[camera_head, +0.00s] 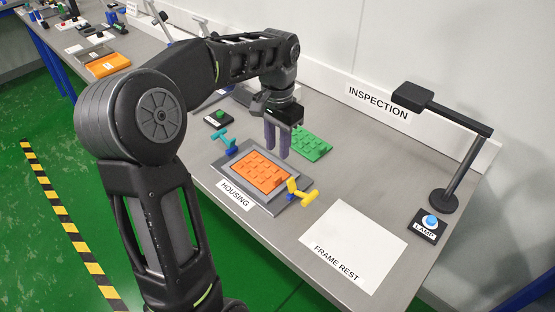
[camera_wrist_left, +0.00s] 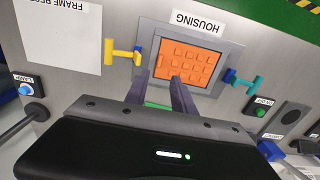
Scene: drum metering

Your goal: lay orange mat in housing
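The orange mat (camera_head: 259,172) lies inside the grey housing (camera_head: 238,189), bumps facing up. It also shows flat within the frame in the left wrist view (camera_wrist_left: 189,60). A teal clamp handle (camera_head: 227,139) is at the housing's left end and a yellow clamp handle (camera_head: 303,193) at its right end; both stick outward. My left gripper (camera_head: 276,156) hangs above the bench at the housing's back edge, fingers pointing down and apart, with nothing seen between them. Its fingers show in the left wrist view (camera_wrist_left: 162,92) too. My right gripper is not in either view.
A green studded mat (camera_head: 311,145) lies behind the gripper. A white frame rest sheet (camera_head: 355,240) is at the right. A blue lamp button (camera_head: 431,220) and a black lamp (camera_head: 445,200) stand beyond it. A green button (camera_head: 219,115) is left of the housing. An orange tray (camera_head: 107,66) sits far left.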

